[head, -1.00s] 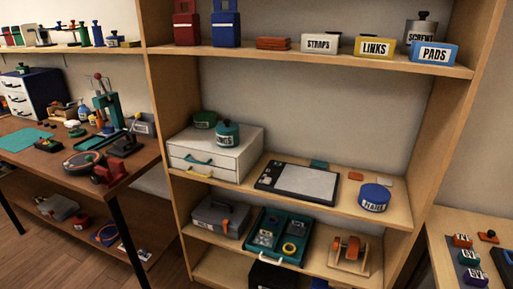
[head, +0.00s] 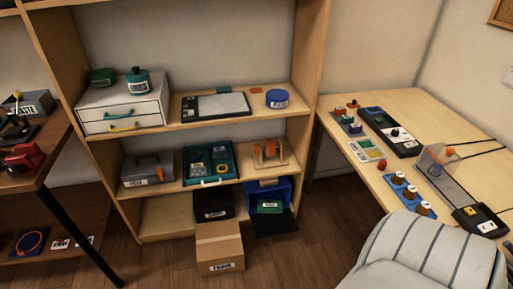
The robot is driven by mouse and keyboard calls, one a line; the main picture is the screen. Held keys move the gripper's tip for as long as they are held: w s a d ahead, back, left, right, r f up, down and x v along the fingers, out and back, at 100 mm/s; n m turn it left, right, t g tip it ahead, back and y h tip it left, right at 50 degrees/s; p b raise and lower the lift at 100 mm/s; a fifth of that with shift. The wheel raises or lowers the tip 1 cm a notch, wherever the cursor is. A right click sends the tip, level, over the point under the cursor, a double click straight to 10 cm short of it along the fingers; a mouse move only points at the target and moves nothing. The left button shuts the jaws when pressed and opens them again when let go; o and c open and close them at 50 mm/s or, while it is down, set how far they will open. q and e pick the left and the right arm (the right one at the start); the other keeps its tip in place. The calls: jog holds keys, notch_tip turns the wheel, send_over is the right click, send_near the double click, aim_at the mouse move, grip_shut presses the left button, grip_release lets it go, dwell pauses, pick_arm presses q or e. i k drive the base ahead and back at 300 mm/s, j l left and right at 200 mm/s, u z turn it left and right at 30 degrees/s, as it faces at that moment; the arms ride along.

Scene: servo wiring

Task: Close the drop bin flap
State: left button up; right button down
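A blue bin (head: 284,187) stands at the right end of the bottom shelf, and I take it to be the drop bin. Its front is open, and a dark flap (head: 277,226) appears folded down and out at the front. A green labelled item (head: 269,206) sits inside the bin. Neither of my grippers is in view.
A cardboard box (head: 218,244) stands on the floor left of the flap, below a black box (head: 214,203). A grey chair (head: 425,250) fills the lower right, near a workbench (head: 400,105). Wooden floor (head: 325,222) is clear between chair and shelf.

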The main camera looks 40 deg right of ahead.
aim_at(265, 226)
jog(key=j+z, duration=0.1)
jog(key=z, duration=0.3)
jog(key=j+z, duration=0.1)
jog(key=z, duration=0.25)
jog(key=k+j+z, duration=0.1)
jog(key=z, duration=0.3)
jog(key=j+z, duration=0.1)
jog(key=z, duration=0.25)
